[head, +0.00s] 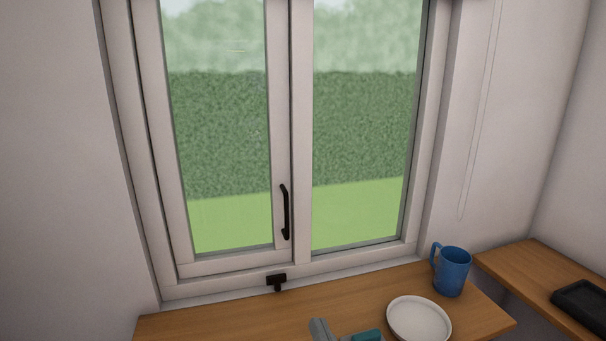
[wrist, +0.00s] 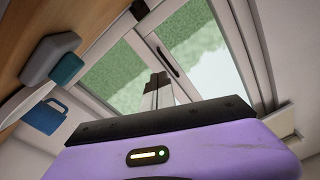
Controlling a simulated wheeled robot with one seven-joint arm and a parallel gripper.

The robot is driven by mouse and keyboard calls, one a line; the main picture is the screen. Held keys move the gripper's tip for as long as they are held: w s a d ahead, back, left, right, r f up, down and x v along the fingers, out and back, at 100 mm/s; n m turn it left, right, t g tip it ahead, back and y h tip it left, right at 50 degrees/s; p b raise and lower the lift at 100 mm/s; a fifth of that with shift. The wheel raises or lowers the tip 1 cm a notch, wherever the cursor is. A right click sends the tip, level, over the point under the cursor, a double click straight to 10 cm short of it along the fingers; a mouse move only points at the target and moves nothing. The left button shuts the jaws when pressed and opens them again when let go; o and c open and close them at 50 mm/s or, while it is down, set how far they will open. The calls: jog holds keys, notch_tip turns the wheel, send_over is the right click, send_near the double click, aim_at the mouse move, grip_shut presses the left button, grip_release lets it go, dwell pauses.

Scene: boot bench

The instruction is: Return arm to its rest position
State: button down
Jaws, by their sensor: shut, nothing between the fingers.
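My gripper (wrist: 158,78) shows in the wrist view, with its purple housing below it. Its two pale fingers are together, with nothing between them. The fingers appear against the window, apart from the bench things, which lie to the left in that view. I cannot make out my gripper in the head view.
On the wooden bench (head: 230,318) stand a blue mug (head: 452,272), a white plate (head: 419,320), a grey block (head: 320,329) and a teal block (head: 368,335). The window has a black handle (head: 285,212) and a black catch (head: 276,281). A black tray (head: 584,303) lies right.

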jog(key=s+d+f+g+h, duration=0.1)
jog(key=s+d+f, duration=0.2)
jog(key=s, duration=0.9)
jog(key=s+d+f+n+g+h, duration=0.1)
jog(key=s+d+f, duration=0.3)
jog(key=s+d, duration=0.4)
jog(key=s+d+f+g+h, duration=0.1)
jog(key=s+d+f+h, duration=0.2)
jog(key=s, duration=1.3)
jog(key=d+f, duration=0.1)
jog(key=d, duration=0.2)
jog(key=shift+n, duration=0.3)
jog(key=shift+s, duration=0.1)
